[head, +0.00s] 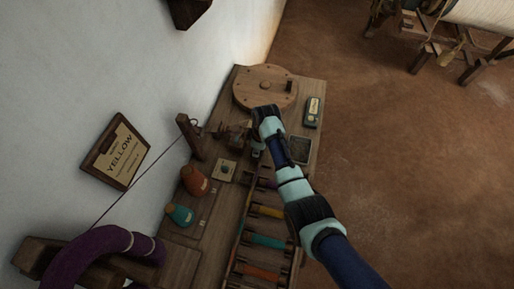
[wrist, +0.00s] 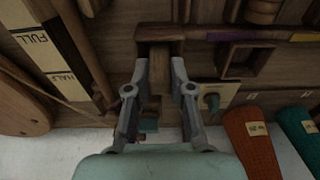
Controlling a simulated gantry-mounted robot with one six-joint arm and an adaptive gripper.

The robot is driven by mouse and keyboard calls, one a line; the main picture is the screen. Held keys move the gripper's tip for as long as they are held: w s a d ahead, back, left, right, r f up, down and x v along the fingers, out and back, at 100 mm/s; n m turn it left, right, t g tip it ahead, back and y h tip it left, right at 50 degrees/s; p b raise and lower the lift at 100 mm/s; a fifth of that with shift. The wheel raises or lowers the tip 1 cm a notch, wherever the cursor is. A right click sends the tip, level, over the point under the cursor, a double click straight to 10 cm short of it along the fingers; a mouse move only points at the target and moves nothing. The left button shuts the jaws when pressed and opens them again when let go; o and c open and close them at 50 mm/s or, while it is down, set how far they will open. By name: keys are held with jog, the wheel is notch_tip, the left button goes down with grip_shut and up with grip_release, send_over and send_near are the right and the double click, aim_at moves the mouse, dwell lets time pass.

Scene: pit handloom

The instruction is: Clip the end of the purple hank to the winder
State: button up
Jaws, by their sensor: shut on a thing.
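The thick purple hank (head: 88,250) hangs over a wooden bracket at the lower left of the head view. A thin dark thread runs from there up to a wooden post (head: 189,137) with a small loop. The winder, with its round wooden wheel (head: 265,87), stands at the far end of the bench. My gripper (head: 257,147) is over the bench, just in front of the wheel. In the wrist view, my gripper (wrist: 161,78) has its fingers on either side of a small wooden block (wrist: 160,62) and is shut on it. I cannot make out the hank's end.
An orange cone (head: 195,180) and a teal cone (head: 180,214) stand by the wall, near a small button plate (head: 224,171). A bobbin rack (head: 266,241) fills the near bench. A dark tray (head: 299,149) and a small box (head: 313,112) lie right.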

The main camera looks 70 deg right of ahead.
dwell(0.3)
jog(key=o, duration=1.2)
jog(key=shift+o, duration=0.2)
notch_tip(320, 180, up, 8)
jog(key=p, duration=0.8)
jog(key=shift+r+p, duration=0.1)
jog(key=shift+p, duration=0.2)
